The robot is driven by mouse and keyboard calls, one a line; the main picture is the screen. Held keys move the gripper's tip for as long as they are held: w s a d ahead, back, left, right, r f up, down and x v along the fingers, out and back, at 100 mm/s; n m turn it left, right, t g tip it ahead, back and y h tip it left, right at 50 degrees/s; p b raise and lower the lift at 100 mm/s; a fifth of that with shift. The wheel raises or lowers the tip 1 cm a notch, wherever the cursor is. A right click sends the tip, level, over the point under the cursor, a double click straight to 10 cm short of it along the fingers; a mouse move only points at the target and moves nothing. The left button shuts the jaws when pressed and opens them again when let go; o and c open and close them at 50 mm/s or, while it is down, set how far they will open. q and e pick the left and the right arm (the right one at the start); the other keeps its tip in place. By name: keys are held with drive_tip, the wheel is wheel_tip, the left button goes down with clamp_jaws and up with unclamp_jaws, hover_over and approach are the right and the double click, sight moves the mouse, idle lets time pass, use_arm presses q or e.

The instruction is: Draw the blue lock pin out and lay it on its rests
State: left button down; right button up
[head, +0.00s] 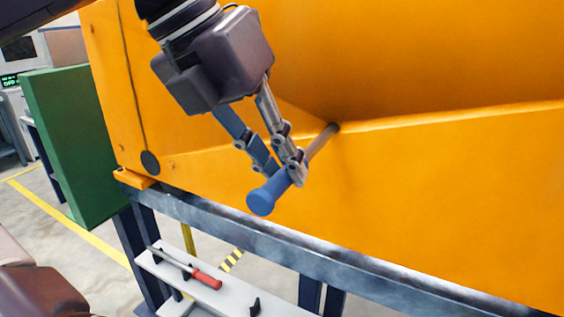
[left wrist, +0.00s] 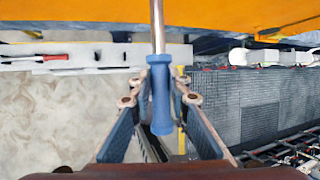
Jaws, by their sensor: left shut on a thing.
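The blue lock pin has a blue handle (head: 262,200) and a bare metal rod (head: 322,142). The rod's far end meets a dark hole in the orange body (head: 430,190); how deep it sits is hidden. My left gripper (head: 284,172) is shut on the handle, with the handle's butt sticking out toward me. In the left wrist view the blue handle (left wrist: 161,100) lies between the fingers, rod pointing up the picture. A white shelf (head: 228,297) below carries black rests; one bare rest (head: 254,306) shows at its right. My right gripper is not in view.
A red-handled pin (head: 207,279) lies on rests at the shelf's left. A blue-grey steel beam (head: 250,232) runs under the orange body, above the shelf. A green panel (head: 75,140) stands at the left. There is open air in front of the beam.

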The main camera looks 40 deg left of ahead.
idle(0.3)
use_arm(q)
drive_tip(key=c, duration=1.8)
unclamp_jaws()
drive_tip(key=shift+o, duration=0.3)
drive_tip(key=v, duration=1.2)
